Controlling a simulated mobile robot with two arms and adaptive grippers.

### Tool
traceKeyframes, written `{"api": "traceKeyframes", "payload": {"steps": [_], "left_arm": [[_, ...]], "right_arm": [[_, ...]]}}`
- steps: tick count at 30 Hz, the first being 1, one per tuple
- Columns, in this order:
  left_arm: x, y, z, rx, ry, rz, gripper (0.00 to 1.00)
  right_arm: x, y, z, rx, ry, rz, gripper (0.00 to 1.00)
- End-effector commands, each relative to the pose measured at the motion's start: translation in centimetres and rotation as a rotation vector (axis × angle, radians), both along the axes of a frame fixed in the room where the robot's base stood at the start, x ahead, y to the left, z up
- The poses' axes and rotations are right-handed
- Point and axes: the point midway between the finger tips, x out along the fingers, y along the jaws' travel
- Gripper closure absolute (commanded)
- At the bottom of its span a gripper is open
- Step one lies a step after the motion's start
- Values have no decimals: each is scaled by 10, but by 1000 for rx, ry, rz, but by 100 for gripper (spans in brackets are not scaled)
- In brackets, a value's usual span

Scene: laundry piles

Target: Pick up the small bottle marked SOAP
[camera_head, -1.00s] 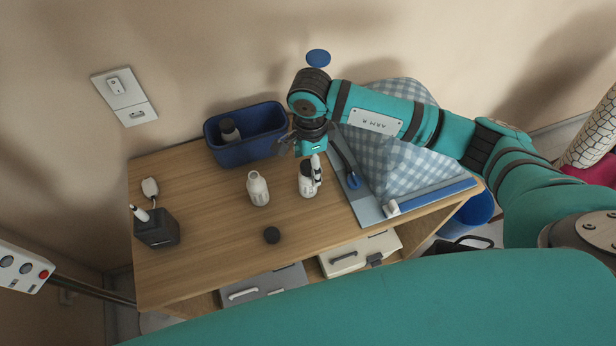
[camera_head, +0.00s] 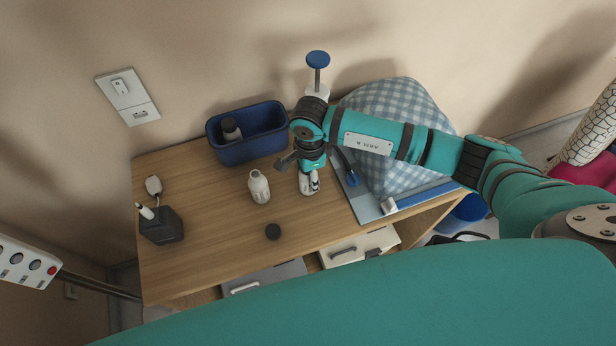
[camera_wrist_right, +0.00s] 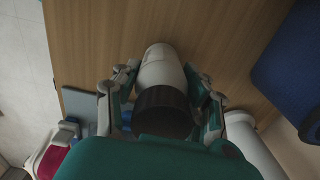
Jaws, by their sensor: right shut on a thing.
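My right gripper (camera_head: 308,180) reaches down from above onto a white bottle (camera_head: 309,186) standing on the wooden table. In the right wrist view the gripper (camera_wrist_right: 165,95) is shut around this white bottle (camera_wrist_right: 162,68) with a dark cap (camera_wrist_right: 163,110). Its fingers lie on both sides. The gripper hides much of the bottle, and I cannot read any marking on it. A second white bottle (camera_head: 259,187) stands just to the left. A dark bottle (camera_head: 231,130) is in the blue bin (camera_head: 247,153); its marking is unreadable too. My left gripper is out of view.
A black box (camera_head: 161,226) stands at the left. A checked cloth (camera_head: 405,105) and a grey-blue board (camera_head: 372,210) lie at the right. A blue-topped white pump (camera_head: 318,75) stands behind my wrist.

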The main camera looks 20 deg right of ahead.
Motion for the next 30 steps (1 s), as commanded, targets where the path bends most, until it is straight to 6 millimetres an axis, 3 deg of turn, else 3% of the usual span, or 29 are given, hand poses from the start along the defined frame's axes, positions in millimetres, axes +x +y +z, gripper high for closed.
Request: {"api": "traceKeyframes", "payload": {"steps": [4, 14, 22, 30], "left_arm": [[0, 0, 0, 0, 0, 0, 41], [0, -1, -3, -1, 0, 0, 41], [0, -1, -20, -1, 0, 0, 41], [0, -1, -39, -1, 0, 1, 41]], "right_arm": [[0, 0, 1, 1, -1, 0, 92], [1, 0, 4, 2, -3, 1, 92], [2, 0, 34, 1, -7, 2, 92], [-65, 6, 37, 2, -1, 6, 92]]}}
